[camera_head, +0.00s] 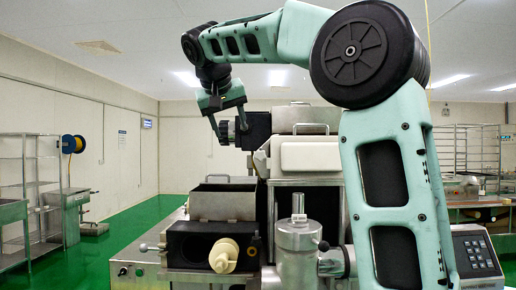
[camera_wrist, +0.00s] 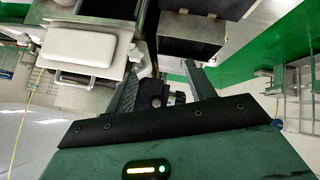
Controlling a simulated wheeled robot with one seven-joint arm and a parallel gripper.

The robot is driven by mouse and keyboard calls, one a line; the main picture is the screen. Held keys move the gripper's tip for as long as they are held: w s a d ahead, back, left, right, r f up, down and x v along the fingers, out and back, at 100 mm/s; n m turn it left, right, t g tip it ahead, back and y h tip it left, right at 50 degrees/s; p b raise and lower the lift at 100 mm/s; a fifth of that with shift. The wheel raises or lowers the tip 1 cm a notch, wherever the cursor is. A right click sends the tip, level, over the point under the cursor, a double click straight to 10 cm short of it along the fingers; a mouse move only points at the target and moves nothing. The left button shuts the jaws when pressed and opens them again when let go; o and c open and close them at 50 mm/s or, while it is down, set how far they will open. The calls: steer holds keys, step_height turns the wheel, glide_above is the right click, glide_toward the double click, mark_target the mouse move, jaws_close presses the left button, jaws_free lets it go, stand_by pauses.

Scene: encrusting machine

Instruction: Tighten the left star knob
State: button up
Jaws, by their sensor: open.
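A dark star knob (camera_head: 226,132) sticks out on the left side of a black housing (camera_head: 258,130) high on the encrusting machine. My gripper (camera_head: 230,132) is open and points down at the knob, with a finger on each side of it in the head view. In the wrist view my gripper (camera_wrist: 162,72) has its two fingers spread, with dark knob parts (camera_wrist: 178,98) showing between them. The knob is partly hidden by the gripper body, and I cannot tell whether the fingers touch it.
A steel hopper (camera_head: 222,202) stands below the gripper, and a white block-shaped cover (camera_head: 309,156) is to the right. A cream nozzle (camera_head: 224,256) and a steel cylinder (camera_head: 298,250) are at the machine's front.

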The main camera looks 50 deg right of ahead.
steer(key=s+d+r+m+h, duration=0.1)
steer(key=s+d+r+m, duration=0.1)
steer(key=d+r, duration=0.15)
steer(key=p, duration=0.5)
glide_toward(260, 153)
steer(key=x, duration=0.9)
steer(key=shift+w+d+f, duration=0.1)
steer(key=shift+d+f, duration=0.1)
steer(key=c, duration=1)
